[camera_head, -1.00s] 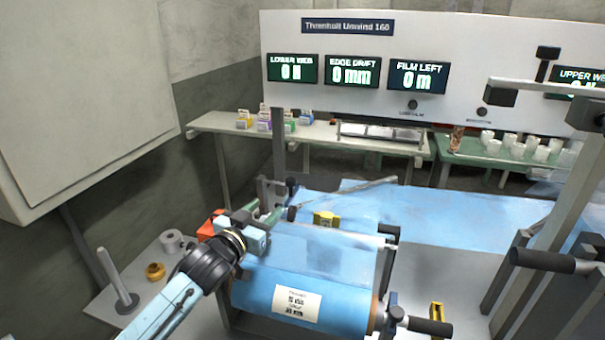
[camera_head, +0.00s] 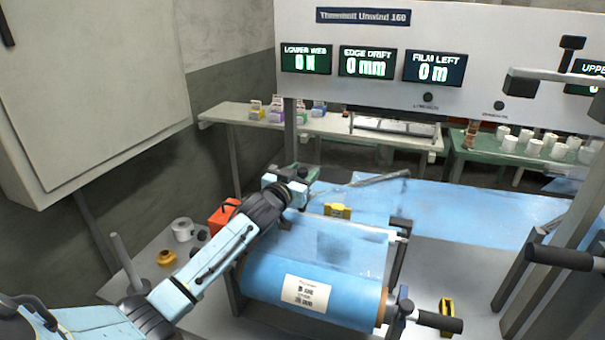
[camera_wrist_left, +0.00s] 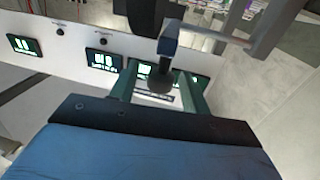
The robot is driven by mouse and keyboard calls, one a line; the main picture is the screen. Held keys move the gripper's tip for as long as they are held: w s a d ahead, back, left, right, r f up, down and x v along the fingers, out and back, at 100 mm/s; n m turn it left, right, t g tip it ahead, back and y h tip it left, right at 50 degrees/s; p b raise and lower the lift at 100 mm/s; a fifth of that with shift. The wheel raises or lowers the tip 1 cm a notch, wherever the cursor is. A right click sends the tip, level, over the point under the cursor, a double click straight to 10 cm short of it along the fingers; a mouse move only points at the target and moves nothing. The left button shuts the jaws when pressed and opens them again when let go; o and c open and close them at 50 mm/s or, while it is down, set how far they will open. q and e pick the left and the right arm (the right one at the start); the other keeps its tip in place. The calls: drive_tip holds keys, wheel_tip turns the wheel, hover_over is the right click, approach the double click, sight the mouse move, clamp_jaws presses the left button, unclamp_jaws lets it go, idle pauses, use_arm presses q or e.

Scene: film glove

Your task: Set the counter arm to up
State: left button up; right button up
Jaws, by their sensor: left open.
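My left gripper (camera_head: 305,174) is open beside the far left corner of the blue film roll (camera_head: 330,285). Its two green fingers also show in the left wrist view (camera_wrist_left: 160,82). A dark bar with a round black knob (camera_wrist_left: 160,83) shows between those fingers there; I cannot tell whether they touch it. A thin grey arm (camera_head: 375,180) slants up to the right behind the roll in the head view. I cannot tell which of these is the counter arm, since my gripper hides that corner. My right gripper is not in view.
A yellow block (camera_head: 338,210) sits behind the roll and an orange-red box (camera_head: 224,214) is left of it. An upright post (camera_head: 290,135) stands close behind my left gripper. A black handle (camera_head: 435,321) sticks out at the roll's right end. Display panel (camera_head: 400,15) is behind.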

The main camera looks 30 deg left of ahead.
use_arm(q)
drive_tip(key=shift+w, duration=0.25)
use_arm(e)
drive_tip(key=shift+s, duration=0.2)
use_arm(q)
clamp_jaws()
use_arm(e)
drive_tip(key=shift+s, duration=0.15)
use_arm(q)
drive_tip(key=shift+r, duration=0.1)
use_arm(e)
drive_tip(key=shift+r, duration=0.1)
